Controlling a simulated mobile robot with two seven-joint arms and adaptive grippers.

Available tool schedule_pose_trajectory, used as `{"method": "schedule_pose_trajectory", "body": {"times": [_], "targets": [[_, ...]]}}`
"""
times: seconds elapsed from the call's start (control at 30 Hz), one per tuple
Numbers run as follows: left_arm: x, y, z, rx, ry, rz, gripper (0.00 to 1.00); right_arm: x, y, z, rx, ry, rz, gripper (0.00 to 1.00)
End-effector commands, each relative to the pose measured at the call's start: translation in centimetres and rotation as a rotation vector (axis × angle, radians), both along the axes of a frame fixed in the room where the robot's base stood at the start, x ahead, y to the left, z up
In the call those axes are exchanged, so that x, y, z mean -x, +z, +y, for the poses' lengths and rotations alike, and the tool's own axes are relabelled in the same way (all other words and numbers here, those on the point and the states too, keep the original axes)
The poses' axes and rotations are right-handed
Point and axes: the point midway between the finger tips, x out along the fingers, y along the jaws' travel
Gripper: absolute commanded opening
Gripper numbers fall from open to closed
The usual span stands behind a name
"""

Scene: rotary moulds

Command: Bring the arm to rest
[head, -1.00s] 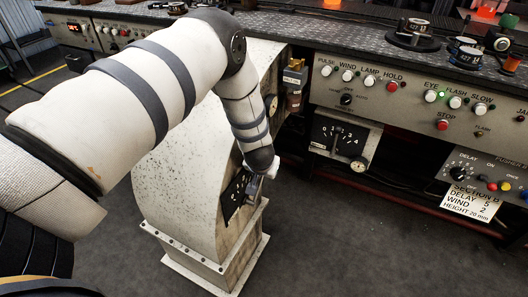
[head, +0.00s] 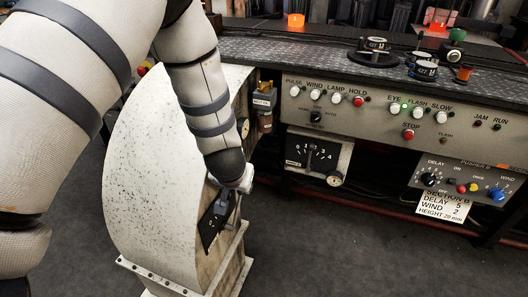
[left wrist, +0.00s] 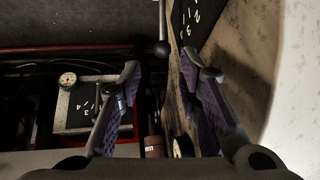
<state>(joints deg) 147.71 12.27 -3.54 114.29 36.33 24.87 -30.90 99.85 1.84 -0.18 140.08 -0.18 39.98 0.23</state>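My left arm comes in from the left in the head view. Its gripper (head: 226,203) points down beside the dark dial plate (head: 212,226) on the side of the white curved housing (head: 150,150). In the left wrist view the two fingers of the gripper (left wrist: 160,72) stand wide apart, with nothing clamped between their pads. A lever with a dark ball knob (left wrist: 161,48) shows between and beyond the fingertips; I cannot tell whether it touches them. The dial plate (left wrist: 196,22) shows beyond the right finger. My right gripper is in neither view.
A control bench with a button panel (head: 378,112) runs along the back and right. Below it hang a gauge box (head: 318,156), a smaller knob panel (head: 470,180) and a paper card (head: 443,206). The dark floor (head: 350,250) at front right is clear.

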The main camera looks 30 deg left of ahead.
Motion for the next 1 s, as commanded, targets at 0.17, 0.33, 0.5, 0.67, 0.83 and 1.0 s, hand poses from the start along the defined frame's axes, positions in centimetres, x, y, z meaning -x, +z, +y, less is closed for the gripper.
{"method": "schedule_pose_trajectory", "body": {"times": [0.17,0.33,0.5,0.67,0.83,1.0], "targets": [[2.3,-1.4,-0.7,0.000,-0.021,0.051,0.32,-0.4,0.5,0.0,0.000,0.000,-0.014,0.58],[15.2,-6.4,-4.6,0.037,-0.140,0.295,0.32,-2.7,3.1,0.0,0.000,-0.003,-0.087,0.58],[29.8,-7.6,-9.0,0.152,-0.240,0.530,0.32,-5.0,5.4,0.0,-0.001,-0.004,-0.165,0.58],[37.9,-6.7,-11.6,0.246,-0.275,0.662,0.32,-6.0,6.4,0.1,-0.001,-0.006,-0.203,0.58],[40.1,-6.4,-12.3,0.274,-0.277,0.702,0.32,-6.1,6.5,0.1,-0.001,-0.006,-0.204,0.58],[40.1,-6.5,-12.2,0.273,-0.277,0.704,0.32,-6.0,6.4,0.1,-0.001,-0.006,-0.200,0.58]]}}
